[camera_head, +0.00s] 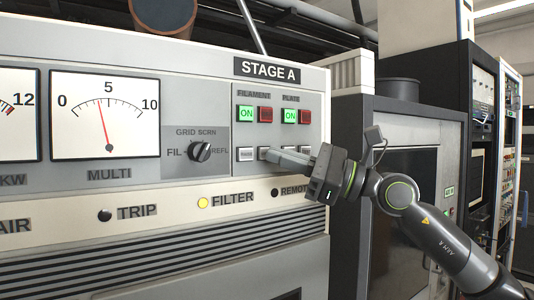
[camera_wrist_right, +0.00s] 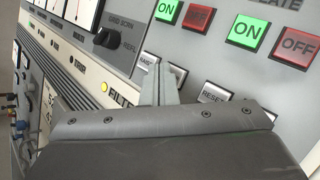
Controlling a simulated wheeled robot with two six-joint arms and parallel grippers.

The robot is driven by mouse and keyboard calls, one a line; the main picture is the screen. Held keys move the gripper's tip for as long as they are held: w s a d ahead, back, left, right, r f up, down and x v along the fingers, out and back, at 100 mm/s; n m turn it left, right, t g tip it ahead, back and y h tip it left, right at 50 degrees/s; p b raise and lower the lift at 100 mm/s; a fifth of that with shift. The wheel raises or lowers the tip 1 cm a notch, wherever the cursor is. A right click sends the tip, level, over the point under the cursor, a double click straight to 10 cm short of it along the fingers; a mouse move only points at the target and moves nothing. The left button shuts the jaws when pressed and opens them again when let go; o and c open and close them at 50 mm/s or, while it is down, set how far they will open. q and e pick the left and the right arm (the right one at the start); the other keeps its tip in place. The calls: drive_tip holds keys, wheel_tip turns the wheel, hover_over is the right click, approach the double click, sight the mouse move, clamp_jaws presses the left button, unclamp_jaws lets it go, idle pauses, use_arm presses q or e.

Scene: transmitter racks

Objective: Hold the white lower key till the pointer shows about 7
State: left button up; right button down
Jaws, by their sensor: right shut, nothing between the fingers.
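The MULTI meter (camera_head: 105,115) is in the head view; its red pointer (camera_head: 101,118) stands a little below 5, at about 4. A row of white keys sits under the lit keys on the STAGE A panel. The first white key (camera_head: 246,154) seems to read RAISE. The white key to its right (camera_wrist_right: 178,73), presumably the lower key, is partly covered by my fingers. My right gripper (camera_head: 272,156) is shut and empty, its tips at that key; in the wrist view its fingers (camera_wrist_right: 160,75) point at it. I cannot tell whether they press it. My left gripper is not in view.
Green ON keys (camera_head: 246,114) and red OFF keys (camera_head: 265,114) sit just above the white keys. A black selector knob (camera_head: 200,151) is to their left. Another white key, RESET (camera_wrist_right: 213,94), is close to the right of my fingers. Dark racks stand at the right.

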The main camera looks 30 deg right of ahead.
drive_tip(key=shift+w+p, duration=0.4)
drive_tip(key=shift+p, duration=0.1)
idle(4.6)
drive_tip(key=shift+s+f+b, duration=0.15)
drive_tip(key=shift+s+b, duration=0.25)
drive_tip(key=shift+b, duration=0.4)
drive_tip(key=shift+s+b, duration=0.3)
drive_tip(key=shift+b, duration=0.05)
drive_tip(key=shift+s, duration=0.1)
drive_tip(key=s+b, duration=0.1)
drive_tip(key=b, duration=0.1)
drive_tip(key=s+b, duration=0.4)
drive_tip(key=shift+d, duration=0.25)
